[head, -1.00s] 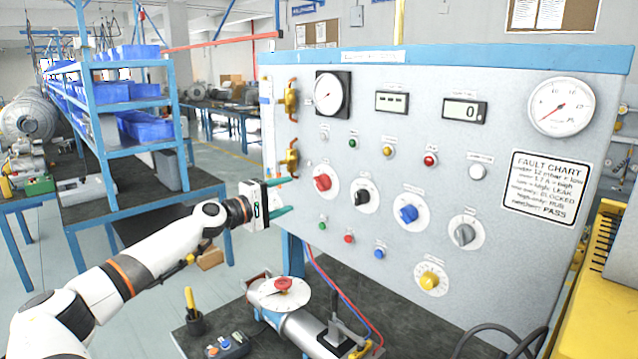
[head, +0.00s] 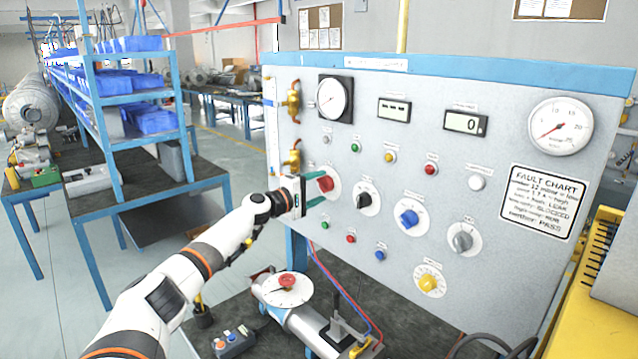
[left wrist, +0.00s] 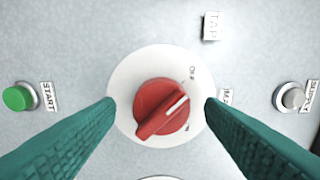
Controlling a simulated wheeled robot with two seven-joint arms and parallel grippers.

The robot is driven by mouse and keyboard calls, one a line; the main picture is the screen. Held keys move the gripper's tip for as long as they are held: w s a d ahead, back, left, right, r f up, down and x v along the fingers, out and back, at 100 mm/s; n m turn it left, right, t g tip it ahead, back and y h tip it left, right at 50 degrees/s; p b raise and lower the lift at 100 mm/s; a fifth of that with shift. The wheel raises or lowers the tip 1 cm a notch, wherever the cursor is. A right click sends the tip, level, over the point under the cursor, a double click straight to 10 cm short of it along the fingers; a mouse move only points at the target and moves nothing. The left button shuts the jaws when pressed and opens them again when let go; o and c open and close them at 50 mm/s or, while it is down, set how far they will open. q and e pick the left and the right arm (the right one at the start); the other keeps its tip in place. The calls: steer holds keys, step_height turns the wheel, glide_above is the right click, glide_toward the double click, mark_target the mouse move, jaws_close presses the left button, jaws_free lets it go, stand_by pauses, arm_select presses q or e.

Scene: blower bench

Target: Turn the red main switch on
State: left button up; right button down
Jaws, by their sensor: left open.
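The red main switch (head: 325,184) is a rotary knob on a white round dial on the upright grey panel; it also shows in the left wrist view (left wrist: 161,108). Its ridge with a white line points to the upper right in the wrist view. My left gripper (head: 318,189) is open, its green fingers pointing at the panel. In the wrist view its two fingertips (left wrist: 160,108) lie on either side of the red knob, apart from it. Part of the dial is hidden by the fingers in the head view. My right gripper is out of view.
Brass valves (head: 294,158) stand at the panel's left edge. A black knob (head: 366,200) and a blue knob (head: 409,217) are right of the switch, with small buttons below. A pipe assembly with a round dial (head: 285,291) sits on the bench below.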

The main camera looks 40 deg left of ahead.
arm_select(q)
steer(key=shift+w+d, duration=0.1)
steer(key=shift+w, duration=0.35)
steer(key=c, duration=1)
steer(key=shift+o, duration=0.2)
steer(key=m+b, duration=1.7)
steer(key=b, duration=0.2)
steer(key=shift+f+m, duration=0.1)
steer(key=shift+m, duration=0.5)
steer(key=o, duration=1)
steer(key=shift+c, duration=0.2)
